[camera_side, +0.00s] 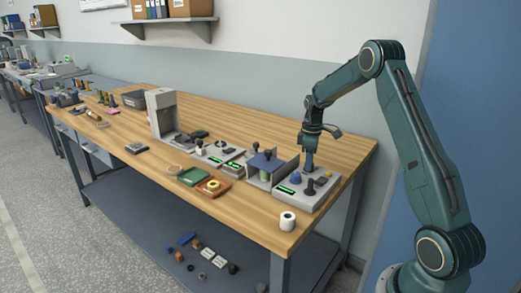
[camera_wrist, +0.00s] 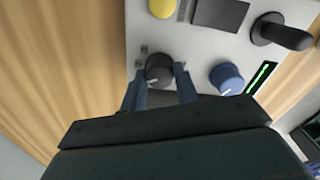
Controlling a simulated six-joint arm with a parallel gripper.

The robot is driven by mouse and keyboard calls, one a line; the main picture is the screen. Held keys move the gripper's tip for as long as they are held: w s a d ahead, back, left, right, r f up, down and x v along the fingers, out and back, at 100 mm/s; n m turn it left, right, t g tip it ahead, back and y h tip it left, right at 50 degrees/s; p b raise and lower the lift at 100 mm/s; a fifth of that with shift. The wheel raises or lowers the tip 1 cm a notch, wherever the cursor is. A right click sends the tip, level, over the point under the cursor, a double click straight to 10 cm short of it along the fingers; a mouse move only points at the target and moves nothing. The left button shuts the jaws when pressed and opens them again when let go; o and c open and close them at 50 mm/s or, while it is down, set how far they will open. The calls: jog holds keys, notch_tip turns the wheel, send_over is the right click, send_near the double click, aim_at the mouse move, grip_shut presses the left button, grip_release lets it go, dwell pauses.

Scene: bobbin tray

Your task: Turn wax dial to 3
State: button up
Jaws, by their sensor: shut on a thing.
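A dark round dial (camera_wrist: 158,67) with a pale pointer line sits on a light grey control box (camera_wrist: 195,50) in the wrist view. My gripper (camera_wrist: 159,80) is shut on this dial, one finger on each side. Small dark marks lie around the dial, too small to read; no label naming it as the wax dial is legible. In the side view my gripper (camera_side: 309,168) reaches down to the back of the grey box (camera_side: 312,199) near the table's right end. The dial is hidden there.
Beside the held dial are a blue knob (camera_wrist: 226,77), a lit green display (camera_wrist: 261,77), a black lever (camera_wrist: 280,32) and a yellow button (camera_wrist: 162,8). A grey stand (camera_side: 262,172) is left of the box, and a white spool (camera_side: 287,221) is in front.

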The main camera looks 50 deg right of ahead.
jog(key=m, duration=0.7)
jog(key=shift+r, duration=0.1)
jog(key=m, duration=0.6)
jog(key=shift+m, duration=0.3)
jog(key=o, duration=1)
notch_tip(320, 180, up, 14)
jog(key=shift+f, duration=0.1)
dwell(0.3)
